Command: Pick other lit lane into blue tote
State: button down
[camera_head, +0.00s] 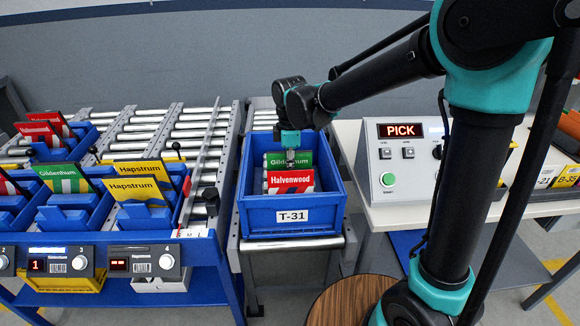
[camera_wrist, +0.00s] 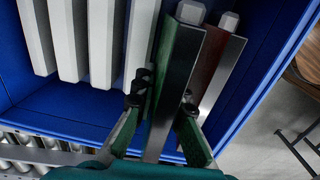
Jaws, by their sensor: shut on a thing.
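The blue tote (camera_head: 292,217), labelled T-31, stands on a roller conveyor in the middle of the head view. Inside it are a green Gildenhum pack (camera_head: 275,160) and, in front of it, a red Halvenwood pack (camera_head: 291,182), both upright. My gripper (camera_head: 290,158) points down into the tote. In the wrist view my gripper (camera_wrist: 163,100) is shut on the green pack (camera_wrist: 172,85), with the red pack (camera_wrist: 218,65) close to its right. In the lane rack, a green Gildenhum pack (camera_head: 63,177) stands in lane 3, whose display (camera_head: 46,265) shows a lit 1.
Yellow Hapstrum packs (camera_head: 137,190) stand in the lane to the right; that lane's display (camera_head: 130,264) is dimmer. Red packs (camera_head: 40,133) stand at far left. A control box (camera_head: 402,160) reading PICK stands right of the tote. Several white bars (camera_wrist: 72,40) show in the wrist view.

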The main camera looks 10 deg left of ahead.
jog(key=shift+f, duration=1.6)
jog(key=c, duration=1.1)
grip_release()
notch_tip(320, 180, up, 8)
dwell(0.5)
